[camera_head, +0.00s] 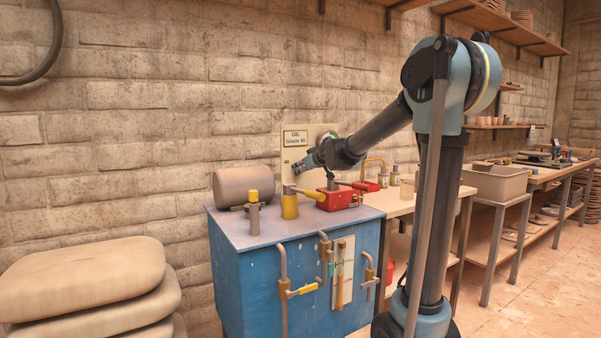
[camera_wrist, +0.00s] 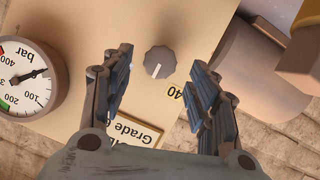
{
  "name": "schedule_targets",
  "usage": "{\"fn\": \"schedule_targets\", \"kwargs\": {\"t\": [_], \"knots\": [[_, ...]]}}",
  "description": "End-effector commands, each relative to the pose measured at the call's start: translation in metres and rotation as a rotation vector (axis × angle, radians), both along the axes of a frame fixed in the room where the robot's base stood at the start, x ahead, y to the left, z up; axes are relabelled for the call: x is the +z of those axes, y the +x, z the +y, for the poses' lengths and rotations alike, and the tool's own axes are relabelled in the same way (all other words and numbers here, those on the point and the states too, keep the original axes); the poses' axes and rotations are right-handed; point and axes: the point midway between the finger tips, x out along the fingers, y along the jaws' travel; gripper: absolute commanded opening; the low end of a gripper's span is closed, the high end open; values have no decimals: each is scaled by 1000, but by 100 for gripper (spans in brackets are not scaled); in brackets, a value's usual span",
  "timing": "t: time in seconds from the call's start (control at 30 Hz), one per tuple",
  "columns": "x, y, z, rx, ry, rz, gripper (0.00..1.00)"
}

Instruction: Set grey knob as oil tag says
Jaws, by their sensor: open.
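The grey knob (camera_wrist: 160,62) sits on a beige panel between my spread fingers in the wrist view, apart from both. Its white pointer line points down and slightly left in that picture. A small yellow label reading "40" (camera_wrist: 175,92) lies below right of it; other scale marks are hidden or not readable. The oil tag (camera_head: 295,138) on the panel reads "OIL Grade" and a small number that seems to start with 4. The tag also shows, turned over and partly covered, in the wrist view (camera_wrist: 136,130). My gripper (camera_wrist: 163,75) is open and empty, facing the panel.
A pressure gauge (camera_wrist: 22,80) marked in bar stands left of the knob in the wrist view. Below the panel, a blue cabinet (camera_head: 255,290) carries a red pump block (camera_head: 338,200), a yellow-topped valve (camera_head: 254,205) and a grey cylinder (camera_head: 243,186).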

Motion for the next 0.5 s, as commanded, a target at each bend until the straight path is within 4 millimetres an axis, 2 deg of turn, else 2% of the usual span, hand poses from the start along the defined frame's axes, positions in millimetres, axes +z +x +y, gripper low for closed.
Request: {"fn": "schedule_targets", "kwargs": {"t": [0.2, 0.5], "knots": [[-9, 19, 11, 1, -2, -1, 54], [-14, 29, 16, 0, 0, 0, 54]]}}
